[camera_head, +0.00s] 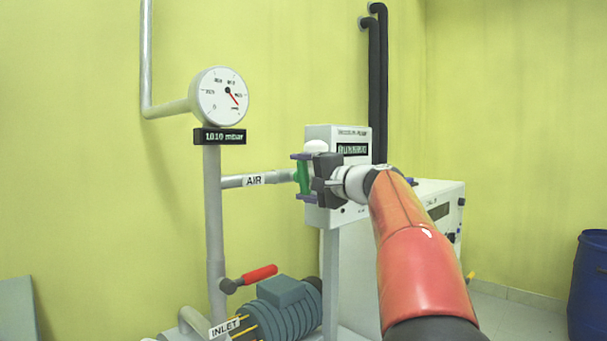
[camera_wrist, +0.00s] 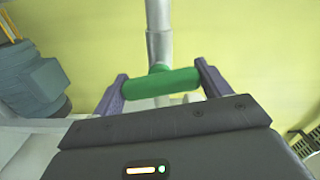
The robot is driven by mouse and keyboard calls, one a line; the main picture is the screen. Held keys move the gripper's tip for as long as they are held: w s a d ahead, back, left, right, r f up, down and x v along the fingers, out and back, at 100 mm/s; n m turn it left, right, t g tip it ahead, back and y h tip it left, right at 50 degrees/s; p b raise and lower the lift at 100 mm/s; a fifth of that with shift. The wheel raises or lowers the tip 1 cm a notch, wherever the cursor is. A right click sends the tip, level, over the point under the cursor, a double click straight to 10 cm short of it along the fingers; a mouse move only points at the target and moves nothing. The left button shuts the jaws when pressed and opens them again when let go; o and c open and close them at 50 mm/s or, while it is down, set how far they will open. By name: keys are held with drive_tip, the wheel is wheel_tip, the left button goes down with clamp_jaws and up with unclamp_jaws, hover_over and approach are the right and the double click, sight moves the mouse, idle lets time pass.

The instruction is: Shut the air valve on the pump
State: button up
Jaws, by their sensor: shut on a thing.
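The air valve's green handle (camera_head: 303,177) sits at the right end of the grey pipe labelled AIR (camera_head: 253,180). My gripper (camera_head: 302,177) has its two purple fingers at the handle's two ends, one above and one below. In the wrist view the green handle (camera_wrist: 162,83) spans between the fingers of my gripper (camera_wrist: 162,86), which are shut on it. The handle lies crosswise to the pipe (camera_wrist: 160,45) behind it. The pump (camera_head: 284,307) with its blue-grey ribbed motor is low in the head view. The dark gripper body hides part of the valve's surroundings.
A round gauge (camera_head: 219,96) tops the upright pipe, above a display (camera_head: 220,136) that seems to read 1010 mbar. A red lever (camera_head: 260,274) is near the INLET label (camera_head: 224,326). A control box (camera_head: 340,140) stands close behind my gripper. A blue barrel (camera_head: 589,285) is far right.

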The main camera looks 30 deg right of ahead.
drive_tip(key=shift+m+p, duration=0.35)
drive_tip(key=shift+m, duration=0.75)
drive_tip(key=shift+f, duration=0.1)
drive_tip(key=o, duration=1)
drive_tip(key=shift+d, duration=0.1)
drive_tip(key=b+v, duration=0.1)
drive_tip(key=v, duration=0.6)
drive_tip(key=shift+s+d, duration=0.1)
drive_tip(key=shift+s, duration=0.3)
